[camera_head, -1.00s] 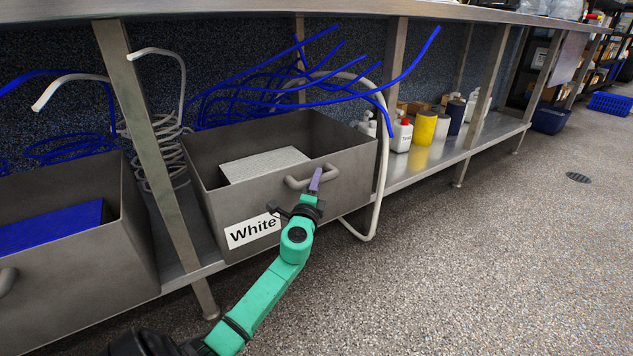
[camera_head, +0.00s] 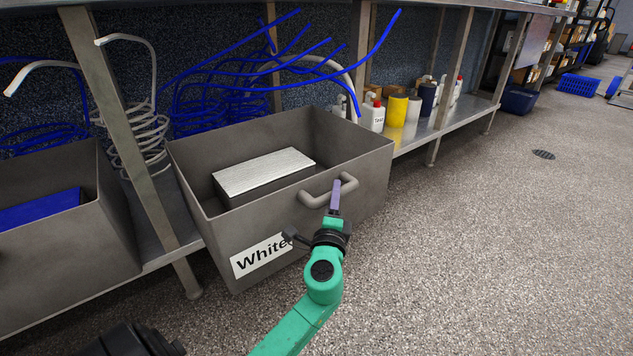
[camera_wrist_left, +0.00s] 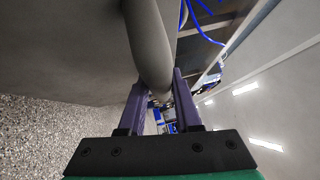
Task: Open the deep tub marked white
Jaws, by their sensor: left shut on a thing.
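The deep grey tub marked White (camera_head: 215,225) juts out from the low metal shelf, its label (camera_head: 262,256) on the front wall. A light grey block (camera_head: 265,170) lies inside it. My left gripper (camera_head: 336,186) is shut on the tub's grey bar handle (camera_head: 316,199) at the front. In the left wrist view the handle (camera_wrist_left: 148,45) passes between the two purple fingers (camera_wrist_left: 155,95). My right gripper is not in view.
Another grey tub (camera_head: 110,225) with a blue block stands at left, past a metal post (camera_head: 125,130). Blue tubing (camera_head: 220,95) and a white coil (camera_head: 135,140) are behind. Bottles (camera_head: 397,108) stand on the shelf at right. The speckled floor in front is clear.

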